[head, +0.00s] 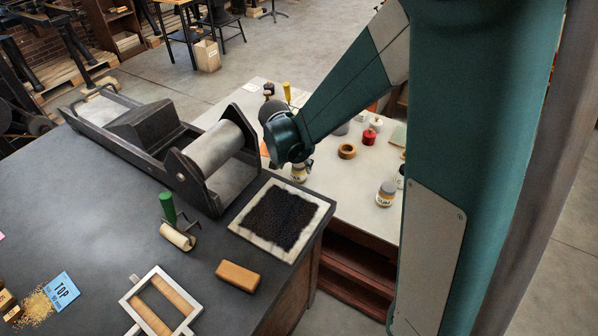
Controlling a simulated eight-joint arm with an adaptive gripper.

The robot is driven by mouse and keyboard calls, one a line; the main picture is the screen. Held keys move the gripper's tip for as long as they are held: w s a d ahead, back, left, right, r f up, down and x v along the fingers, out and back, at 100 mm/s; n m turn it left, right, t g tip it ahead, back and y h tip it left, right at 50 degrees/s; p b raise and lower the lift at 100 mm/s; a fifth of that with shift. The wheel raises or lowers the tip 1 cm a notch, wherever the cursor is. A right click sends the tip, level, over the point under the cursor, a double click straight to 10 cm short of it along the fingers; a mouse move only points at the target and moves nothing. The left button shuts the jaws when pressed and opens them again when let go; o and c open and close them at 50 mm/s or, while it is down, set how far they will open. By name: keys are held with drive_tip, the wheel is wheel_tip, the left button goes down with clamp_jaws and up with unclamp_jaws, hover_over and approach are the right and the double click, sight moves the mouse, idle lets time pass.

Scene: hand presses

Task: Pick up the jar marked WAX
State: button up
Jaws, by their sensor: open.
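My gripper (303,160) is at the end of my green arm, pointing down over the near left part of the pale table (345,195). A small jar with a pale label (299,174) stands directly below it, partly hidden by the gripper. Its lettering is too small and covered to read for certain. My fingers are hard to make out against the jar; they are open, and I cannot tell whether they touch it. Another jar (386,194), with an orange-brown band and a label that seems to read GUM, stands farther right on the table.
A wooden ring (347,151), a red jar (369,136) and a white-lidded one (376,124) stand behind. On the dark bench, the roller press (213,151), an inked slab (281,222), a green-handled brayer (178,236) and a brown block (238,276) lie left and in front.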

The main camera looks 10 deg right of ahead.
sight(299, 172)
drive_tip(key=shift+x, duration=1.2)
drive_tip(key=shift+b+x, duration=0.9)
drive_tip(key=shift+x, duration=1.7)
drive_tip(key=c, duration=1.1)
